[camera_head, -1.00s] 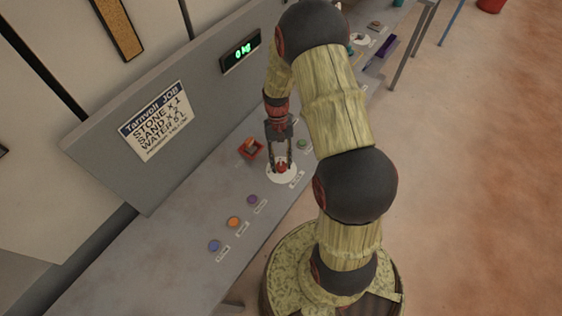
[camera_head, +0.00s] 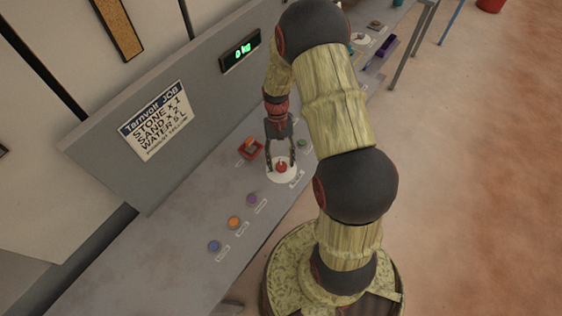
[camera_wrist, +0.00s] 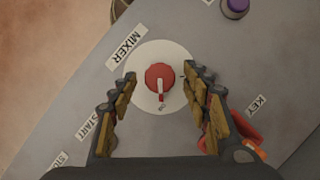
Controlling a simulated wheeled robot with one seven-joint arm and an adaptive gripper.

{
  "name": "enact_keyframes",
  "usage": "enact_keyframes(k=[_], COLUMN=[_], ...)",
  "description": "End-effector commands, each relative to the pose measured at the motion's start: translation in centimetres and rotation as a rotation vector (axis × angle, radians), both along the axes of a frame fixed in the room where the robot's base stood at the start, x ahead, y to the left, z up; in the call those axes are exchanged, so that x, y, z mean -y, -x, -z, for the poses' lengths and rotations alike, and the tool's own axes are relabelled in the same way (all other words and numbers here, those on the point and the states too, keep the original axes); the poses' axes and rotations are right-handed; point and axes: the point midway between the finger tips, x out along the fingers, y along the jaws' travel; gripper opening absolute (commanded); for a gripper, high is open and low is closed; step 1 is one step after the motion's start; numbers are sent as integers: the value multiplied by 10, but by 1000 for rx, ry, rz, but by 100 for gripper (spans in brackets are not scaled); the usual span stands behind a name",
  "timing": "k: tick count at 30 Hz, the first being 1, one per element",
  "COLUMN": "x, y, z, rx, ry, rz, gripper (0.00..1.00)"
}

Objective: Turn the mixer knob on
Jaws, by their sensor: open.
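In the head view the knob (camera_head: 281,168) sits on the grey panel below my gripper. My gripper (camera_head: 280,165) is open. In the wrist view its two fingers (camera_wrist: 158,85) stand on either side of the knob, with a gap on both sides. Whether the fingertips reach down to the knob's height is hard to tell.
A red key switch (camera_head: 250,149) with an orange part is close to the left of my gripper. Purple (camera_head: 252,199), orange (camera_head: 233,222) and blue (camera_head: 214,246) buttons line the panel's front. A green button (camera_head: 303,144) is to the right. A display (camera_head: 241,51) reads 0 kg.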

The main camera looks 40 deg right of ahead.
Motion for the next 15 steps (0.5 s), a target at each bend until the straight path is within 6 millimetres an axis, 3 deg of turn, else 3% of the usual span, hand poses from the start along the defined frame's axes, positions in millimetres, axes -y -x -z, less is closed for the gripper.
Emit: enact_keyframes(k=[15], x=[16], y=[-33], z=[-86], rx=[3], ry=[0], rz=[0], gripper=[48])
